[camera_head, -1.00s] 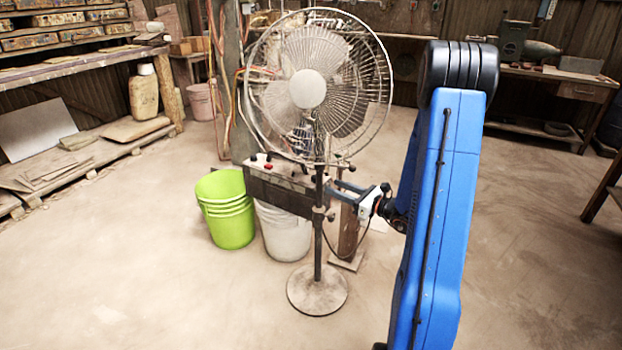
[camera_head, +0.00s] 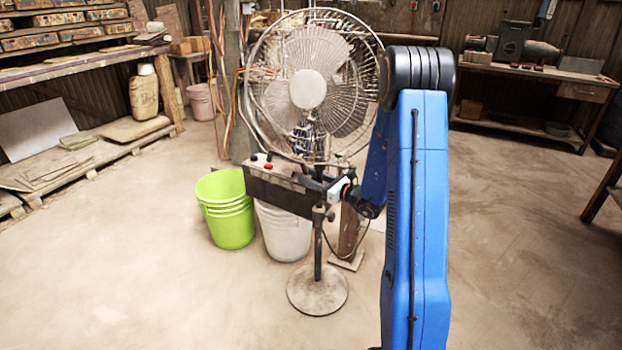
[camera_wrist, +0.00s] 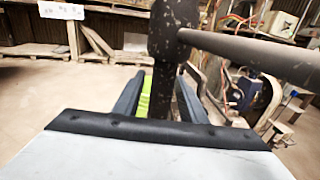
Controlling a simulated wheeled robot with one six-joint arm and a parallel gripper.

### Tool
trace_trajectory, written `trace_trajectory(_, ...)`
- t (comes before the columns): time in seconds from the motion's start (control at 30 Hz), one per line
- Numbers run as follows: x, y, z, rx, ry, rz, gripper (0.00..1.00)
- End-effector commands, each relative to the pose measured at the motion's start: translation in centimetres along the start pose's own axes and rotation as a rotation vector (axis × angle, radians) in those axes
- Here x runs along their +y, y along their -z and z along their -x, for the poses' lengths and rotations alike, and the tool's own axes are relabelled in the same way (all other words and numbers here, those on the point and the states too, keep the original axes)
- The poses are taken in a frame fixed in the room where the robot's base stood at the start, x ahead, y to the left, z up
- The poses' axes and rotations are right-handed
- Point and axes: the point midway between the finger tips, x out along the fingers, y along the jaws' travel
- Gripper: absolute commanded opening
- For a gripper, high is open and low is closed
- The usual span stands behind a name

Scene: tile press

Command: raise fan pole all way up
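The standing fan (camera_head: 308,89) has a round wire cage on a dark upright pole (camera_head: 318,245) and a round base (camera_head: 317,290). A small collar (camera_head: 321,213) sits partway up the pole. My gripper (camera_head: 316,184) is at the pole just above this collar, partly hidden by my wrist in the head view. In the wrist view, the pole (camera_wrist: 172,50) stands between my two fingers (camera_wrist: 158,88). A green gap shows between the left finger and the pole, so the fingers are open around it. Contact on the right side is unclear.
A dark-fronted control box (camera_head: 280,189) stands close behind the pole. A green bucket (camera_head: 225,210) and a white bucket (camera_head: 284,232) are on the floor to the left. A workbench (camera_head: 550,80) stands at the back right.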

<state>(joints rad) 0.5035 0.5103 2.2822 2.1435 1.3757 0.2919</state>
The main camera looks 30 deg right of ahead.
Motion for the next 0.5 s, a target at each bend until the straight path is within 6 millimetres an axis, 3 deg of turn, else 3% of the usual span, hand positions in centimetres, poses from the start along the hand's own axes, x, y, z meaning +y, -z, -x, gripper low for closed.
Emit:
trace_trajectory(0.17,0.0,0.0,0.0,0.0,0.0,0.0,0.38)
trace_trajectory(0.3,0.0,0.0,0.01,0.0,0.0,0.0,0.04)
trace_trajectory(0.33,0.0,0.0,0.01,0.0,0.0,0.0,0.0)
trace_trajectory(0.5,0.0,-0.06,0.02,0.0,0.0,0.0,0.0)
